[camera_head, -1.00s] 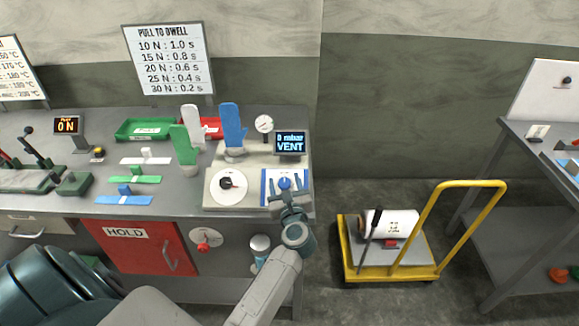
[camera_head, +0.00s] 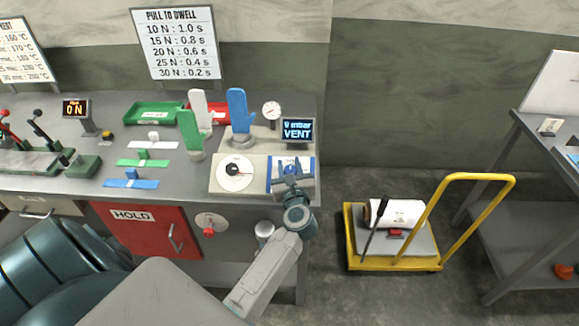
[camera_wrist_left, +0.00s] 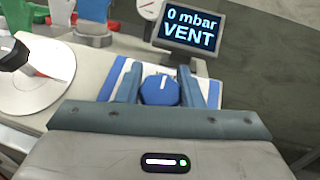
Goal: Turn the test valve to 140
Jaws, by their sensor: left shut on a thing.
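A blue round knob (camera_wrist_left: 160,90) with a white mark sits on a white and blue panel at the right of the bench fixture. Its white mark points roughly away from me. My left gripper (camera_head: 288,172) is shut on this knob, one finger on each side; it also shows in the left wrist view (camera_wrist_left: 160,88). The display (camera_head: 297,130) behind it reads 0 mbar VENT. A black knob (camera_head: 233,169) on a white round dial (camera_head: 235,181) stands to the left. I cannot tell any scale at the blue knob. My right gripper is not in view.
Blue (camera_head: 238,108), white (camera_head: 200,110) and green (camera_head: 189,132) gloves stand upright close behind and left of the knobs. A round gauge (camera_head: 271,111) stands behind. A yellow cart (camera_head: 395,265) is on the floor at right. A red HOLD door (camera_head: 150,228) is below the bench.

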